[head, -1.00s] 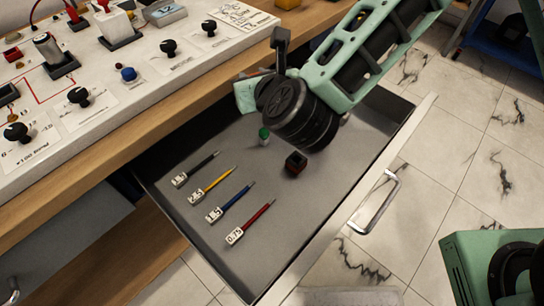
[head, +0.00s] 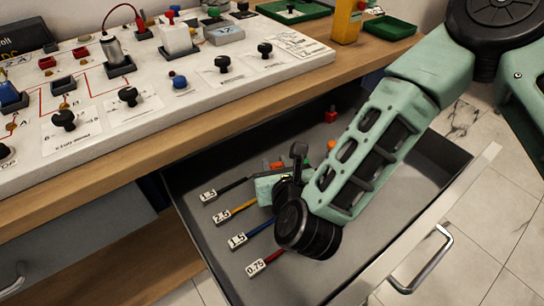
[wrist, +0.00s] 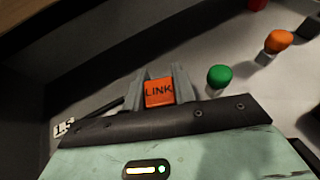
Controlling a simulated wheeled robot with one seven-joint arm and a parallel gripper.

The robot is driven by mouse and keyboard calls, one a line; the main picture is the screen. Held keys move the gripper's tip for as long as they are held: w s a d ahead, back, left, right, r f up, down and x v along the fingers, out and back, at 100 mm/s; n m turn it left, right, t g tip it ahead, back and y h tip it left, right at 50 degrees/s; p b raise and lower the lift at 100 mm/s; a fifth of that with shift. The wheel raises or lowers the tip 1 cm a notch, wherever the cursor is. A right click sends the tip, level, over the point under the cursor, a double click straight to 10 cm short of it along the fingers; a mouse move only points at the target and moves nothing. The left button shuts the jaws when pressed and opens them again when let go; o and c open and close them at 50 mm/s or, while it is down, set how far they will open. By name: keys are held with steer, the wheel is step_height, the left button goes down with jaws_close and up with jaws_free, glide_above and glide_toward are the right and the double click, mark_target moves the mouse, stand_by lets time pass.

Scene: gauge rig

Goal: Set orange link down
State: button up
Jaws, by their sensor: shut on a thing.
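The orange link (wrist: 158,92), a small block marked LINK, sits between the two fingers of my gripper (wrist: 160,87) in the wrist view. The gripper is shut on it. In the head view my gripper (head: 272,172) is low inside the open drawer (head: 405,190), near its back side and by the driver tips. A small orange patch of the link (head: 277,165) shows there. I cannot tell whether the link touches the drawer floor.
Several labelled drivers, one red-handled (head: 266,262), lie at the drawer's left. A green-capped piece (wrist: 219,76) and an orange-capped piece (wrist: 277,42) stand right of the gripper. A red piece (head: 330,115) lies farther back. The panel bench (head: 215,105) borders the drawer.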

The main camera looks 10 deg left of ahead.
steer(key=x, duration=0.4)
steer(key=shift+w+a+r, duration=0.1)
steer(key=shift+w+r, duration=0.05)
steer(key=shift+r, duration=0.25)
steer(key=shift+f, duration=0.25)
steer(key=shift+f, duration=0.15)
steer(key=o, duration=0.9)
steer(key=shift+o, duration=0.2)
steer(key=shift+r, duration=0.3)
steer(key=v, duration=1.2)
steer(key=shift+f, duration=0.1)
